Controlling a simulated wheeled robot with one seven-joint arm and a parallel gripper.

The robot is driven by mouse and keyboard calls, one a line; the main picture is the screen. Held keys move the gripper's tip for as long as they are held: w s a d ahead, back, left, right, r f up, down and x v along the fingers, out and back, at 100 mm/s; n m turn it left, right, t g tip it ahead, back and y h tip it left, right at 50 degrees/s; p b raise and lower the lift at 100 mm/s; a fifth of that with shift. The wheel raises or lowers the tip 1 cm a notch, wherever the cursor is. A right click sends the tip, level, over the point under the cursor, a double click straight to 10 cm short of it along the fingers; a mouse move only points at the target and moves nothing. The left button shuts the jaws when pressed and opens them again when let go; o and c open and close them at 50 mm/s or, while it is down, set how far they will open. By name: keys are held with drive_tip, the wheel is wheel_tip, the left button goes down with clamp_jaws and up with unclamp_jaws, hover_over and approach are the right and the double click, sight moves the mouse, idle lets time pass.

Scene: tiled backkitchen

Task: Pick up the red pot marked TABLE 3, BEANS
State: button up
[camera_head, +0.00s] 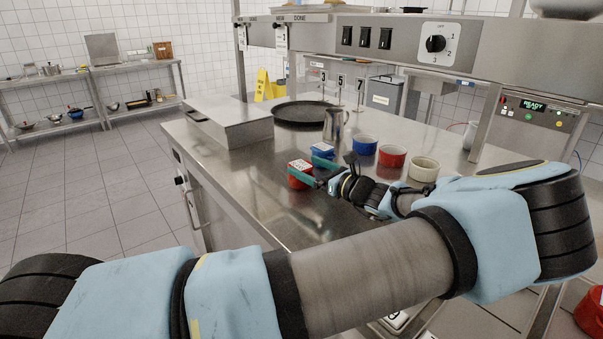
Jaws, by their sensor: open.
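A small red pot (299,184) with a pale, printed top stands on the steel counter, left of my gripper. Its print is too small to read, so I cannot tell whether it says TABLE 3, BEANS. My gripper (310,169) is open, with its green fingers pointing left at this pot. One finger overlaps the pot in the picture; I cannot tell whether they touch. A second red pot (392,157), without a visible label, stands farther right, beyond my arm.
A blue pot (322,151) with a pale top stands just behind the gripper. Another blue pot (365,146) and a cream pot (423,170) flank the second red pot. A metal jug (335,124), dark pan (302,112) and steel box (232,123) stand farther back. The counter (250,190) is bare at front left.

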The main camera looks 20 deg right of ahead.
sight(293, 161)
drive_tip(key=p+x, duration=0.1)
drive_tip(key=x, duration=0.1)
drive_tip(key=p+x, duration=0.1)
drive_tip(key=x, duration=0.1)
drive_tip(key=p+x, duration=0.1)
drive_tip(key=shift+w+a+f, duration=0.25)
drive_tip(key=shift+w+f, duration=0.05)
drive_tip(key=shift+w, duration=0.05)
drive_tip(key=c, duration=1.4)
